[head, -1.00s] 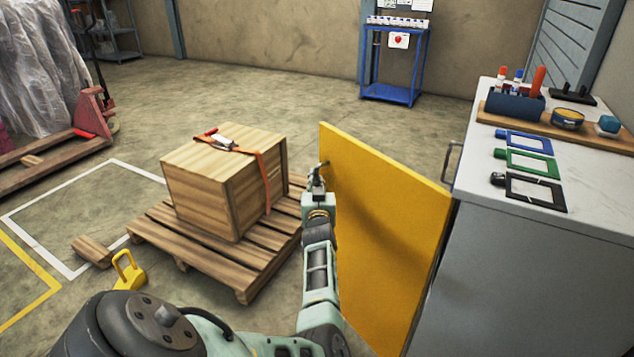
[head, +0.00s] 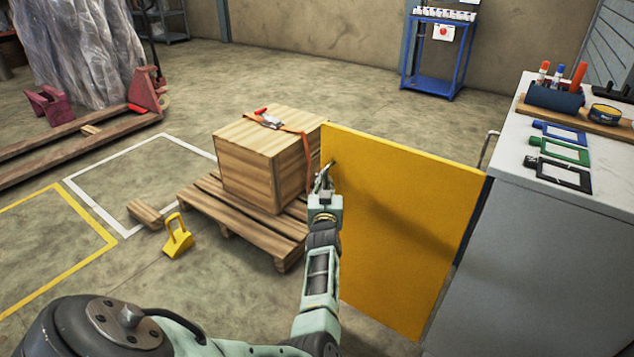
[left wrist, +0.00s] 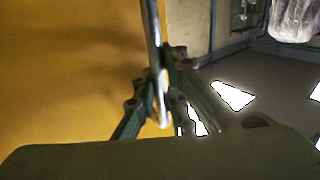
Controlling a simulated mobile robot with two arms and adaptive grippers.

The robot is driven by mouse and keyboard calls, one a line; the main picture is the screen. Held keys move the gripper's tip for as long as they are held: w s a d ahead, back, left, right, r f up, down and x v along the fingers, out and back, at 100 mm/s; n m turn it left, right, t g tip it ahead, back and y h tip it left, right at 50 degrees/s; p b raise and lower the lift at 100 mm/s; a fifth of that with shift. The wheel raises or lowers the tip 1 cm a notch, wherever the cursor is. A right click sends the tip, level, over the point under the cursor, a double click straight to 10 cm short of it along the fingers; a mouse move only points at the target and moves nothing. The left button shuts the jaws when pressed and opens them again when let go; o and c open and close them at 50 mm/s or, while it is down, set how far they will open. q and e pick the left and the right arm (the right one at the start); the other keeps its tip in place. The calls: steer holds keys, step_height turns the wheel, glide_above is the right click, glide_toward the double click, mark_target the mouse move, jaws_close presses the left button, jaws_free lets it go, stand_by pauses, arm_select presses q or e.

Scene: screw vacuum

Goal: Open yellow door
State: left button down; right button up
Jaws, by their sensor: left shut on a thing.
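The yellow door (head: 405,225) stands swung out from the grey cabinet (head: 530,265), hinged at the cabinet's edge. My left gripper (head: 325,178) is at the door's free edge, shut on its metal handle (head: 331,164). In the left wrist view the handle (left wrist: 153,50) runs as an upright bar between the fingers (left wrist: 160,95), with the yellow door (left wrist: 65,70) filling the left side. My right gripper is not in view.
A wooden crate (head: 262,160) on a pallet (head: 245,233) stands just left of the door's free edge. A yellow block-like item (head: 178,237) and a wood piece (head: 145,213) lie on the floor. A blue cart (head: 436,60) stands at the back.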

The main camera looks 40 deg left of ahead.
arm_select(q)
steer(key=shift+d, duration=0.1)
steer(key=c, duration=2.1)
jaws_free()
steer(key=shift+w, duration=0.1)
steer(key=shift+r, duration=0.1)
